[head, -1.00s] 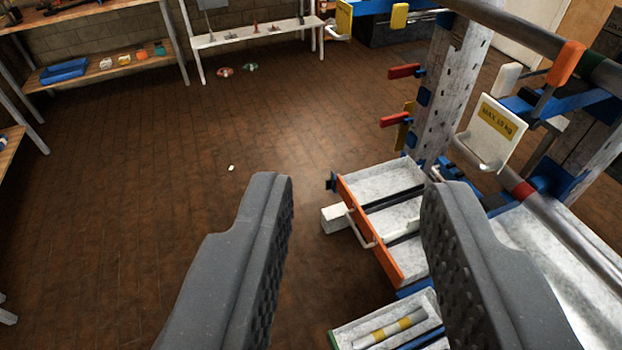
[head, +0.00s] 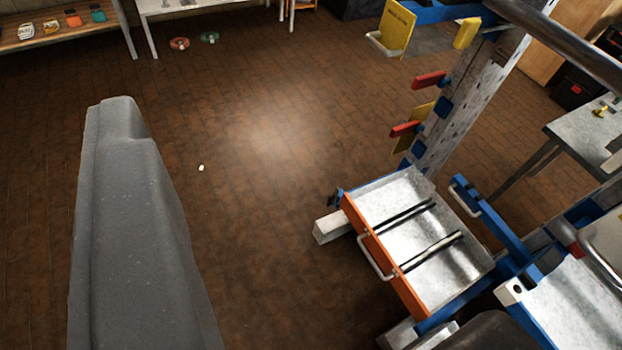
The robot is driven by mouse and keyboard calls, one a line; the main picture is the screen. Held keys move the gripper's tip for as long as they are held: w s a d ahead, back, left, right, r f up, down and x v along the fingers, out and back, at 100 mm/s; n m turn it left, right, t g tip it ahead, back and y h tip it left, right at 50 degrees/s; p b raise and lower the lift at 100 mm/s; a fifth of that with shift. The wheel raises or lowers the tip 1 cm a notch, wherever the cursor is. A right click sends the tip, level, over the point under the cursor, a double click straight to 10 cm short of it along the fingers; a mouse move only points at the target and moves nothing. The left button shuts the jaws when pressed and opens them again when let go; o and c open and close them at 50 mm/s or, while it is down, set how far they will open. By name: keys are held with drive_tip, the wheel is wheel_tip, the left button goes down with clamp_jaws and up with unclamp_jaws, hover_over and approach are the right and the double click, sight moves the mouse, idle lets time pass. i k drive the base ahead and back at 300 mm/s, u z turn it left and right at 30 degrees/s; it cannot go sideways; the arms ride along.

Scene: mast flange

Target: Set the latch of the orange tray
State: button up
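The orange tray (head: 405,291) is a grey metal drawer with an orange front, right of centre. A pale bar handle (head: 372,262) is on its front, and two dark strips cross its floor. A small blue and dark part (head: 336,199) sits at the tray's far front corner; I cannot tell whether it is the latch. My gripper (head: 302,208) is open and empty. Its left finger stands large at the left; only a dark rounded part of the right finger shows at the bottom edge, near the tray's near end. Neither finger is seen touching the tray.
A perforated mast (head: 480,85) rises behind the tray, with red levers (head: 430,79) and yellow plates. A blue bar with a pale handle (head: 492,218) lies right of the tray. A pale block (head: 332,227) juts out left. The brown floor (head: 250,200) is mostly clear.

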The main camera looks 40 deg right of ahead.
sight(333, 198)
drive_tip(key=z, duration=0.35)
drive_tip(key=i, duration=1)
drive_tip(key=z, duration=0.85)
